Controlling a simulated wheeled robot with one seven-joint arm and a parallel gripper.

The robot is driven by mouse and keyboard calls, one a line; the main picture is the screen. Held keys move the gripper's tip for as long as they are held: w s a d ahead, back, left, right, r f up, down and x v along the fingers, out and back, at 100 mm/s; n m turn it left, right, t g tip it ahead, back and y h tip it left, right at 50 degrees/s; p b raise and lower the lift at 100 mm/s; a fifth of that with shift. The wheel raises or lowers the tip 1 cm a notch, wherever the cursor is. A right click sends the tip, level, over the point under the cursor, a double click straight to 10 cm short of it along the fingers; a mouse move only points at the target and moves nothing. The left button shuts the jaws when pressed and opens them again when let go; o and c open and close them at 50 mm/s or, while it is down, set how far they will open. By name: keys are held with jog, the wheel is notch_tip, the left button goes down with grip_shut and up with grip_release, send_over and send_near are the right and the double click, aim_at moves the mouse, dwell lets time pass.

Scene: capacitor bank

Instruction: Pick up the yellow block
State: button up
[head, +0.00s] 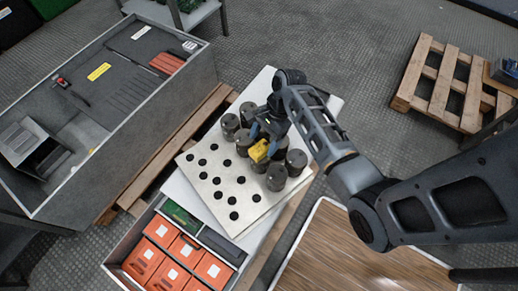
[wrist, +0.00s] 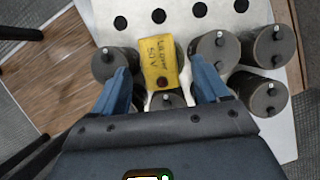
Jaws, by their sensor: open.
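The yellow block (wrist: 158,62) has dark lettering and a dark red round spot near its lower end. It sits among dark grey cylinders on a white perforated plate. In the head view the yellow block (head: 261,151) shows just beyond my gripper's fingertips. My gripper (wrist: 162,85) is open, with its blue fingers on either side of the block's near end. It also shows in the head view (head: 263,133), over the cylinder cluster. I cannot tell whether the fingers touch the block. What the block rests on is hidden.
Several grey capacitor cylinders (head: 277,177) crowd around the block. The white plate (head: 206,187) has free holes at left. A grey workbench tray (head: 128,107) stands at left. Orange boxes (head: 177,251) fill a bin at the front. A wooden pallet (head: 447,88) lies at right.

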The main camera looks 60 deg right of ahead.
aim_at(260, 148)
jog(key=shift+x, duration=2.25)
jog(key=shift+s, duration=0.1)
jog(key=c, duration=1.2)
jog(key=shift+c, duration=0.2)
jog(key=shift+d+r, duration=0.1)
jog(key=shift+r, duration=0.35)
jog(key=v, duration=0.4)
jog(key=shift+s+a+r, duration=0.1)
jog(key=shift+s+a, duration=0.05)
jog(key=shift+a, duration=0.25)
jog(key=s+d+r, duration=0.6)
jog(key=s+d, duration=0.1)
jog(key=s, duration=0.1)
